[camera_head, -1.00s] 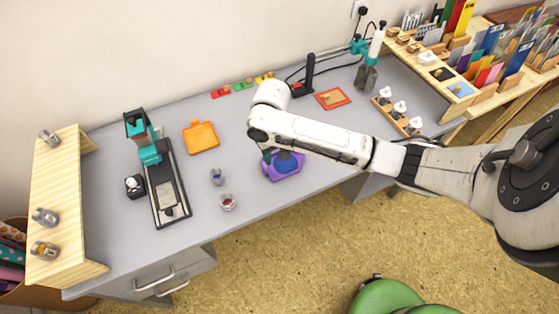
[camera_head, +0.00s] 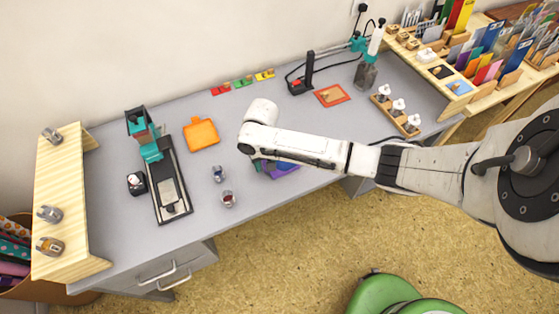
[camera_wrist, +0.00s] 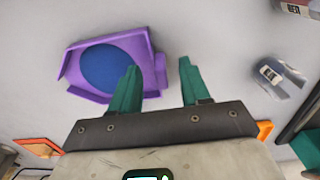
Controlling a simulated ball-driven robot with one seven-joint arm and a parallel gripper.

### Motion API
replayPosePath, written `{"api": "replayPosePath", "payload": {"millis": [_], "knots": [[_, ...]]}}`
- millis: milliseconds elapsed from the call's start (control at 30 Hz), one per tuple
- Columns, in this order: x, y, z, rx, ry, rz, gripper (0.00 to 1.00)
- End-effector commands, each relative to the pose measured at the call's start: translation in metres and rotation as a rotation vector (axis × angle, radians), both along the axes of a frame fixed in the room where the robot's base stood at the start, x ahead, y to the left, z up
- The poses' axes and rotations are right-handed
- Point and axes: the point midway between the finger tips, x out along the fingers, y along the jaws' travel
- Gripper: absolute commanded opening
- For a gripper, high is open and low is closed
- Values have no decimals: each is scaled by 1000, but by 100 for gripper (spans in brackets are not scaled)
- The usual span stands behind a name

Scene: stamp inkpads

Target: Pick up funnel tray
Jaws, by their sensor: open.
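A purple tray with a blue disc inside, which looks like the funnel tray (camera_head: 284,172), lies on the grey desk near its front edge. My arm hides most of it in the head view. In the wrist view the purple tray (camera_wrist: 80,93) is at upper left, with sloped walls. The left finger overlaps the tray's right edge in the picture. I cannot tell whether it touches. In the head view the gripper is mostly hidden behind my arm.
Two small metal-and-coloured pieces (camera_head: 228,198) stand left of the tray. An orange tray (camera_head: 201,135) and a black press-like device (camera_head: 170,190) are further left. A red-framed pad (camera_head: 332,95) and a wooden stamp rack (camera_head: 396,113) are at right. Desk between them is clear.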

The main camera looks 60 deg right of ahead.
Motion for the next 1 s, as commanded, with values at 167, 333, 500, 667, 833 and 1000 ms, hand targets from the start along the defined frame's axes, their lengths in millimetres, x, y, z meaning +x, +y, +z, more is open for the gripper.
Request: {"api": "replayPosePath", "payload": {"millis": [167,333,500,667,833,1000], "knots": [[0,-1,-16,-1,1,0,46],[0,-1,-17,-1,0,0,46],[0,-1,-17,-1,0,0,37],[0,-1,-17,-1,0,0,21],[0,-1,-17,-1,0,-1,5],[0,-1,-17,-1,0,-1,1]]}}
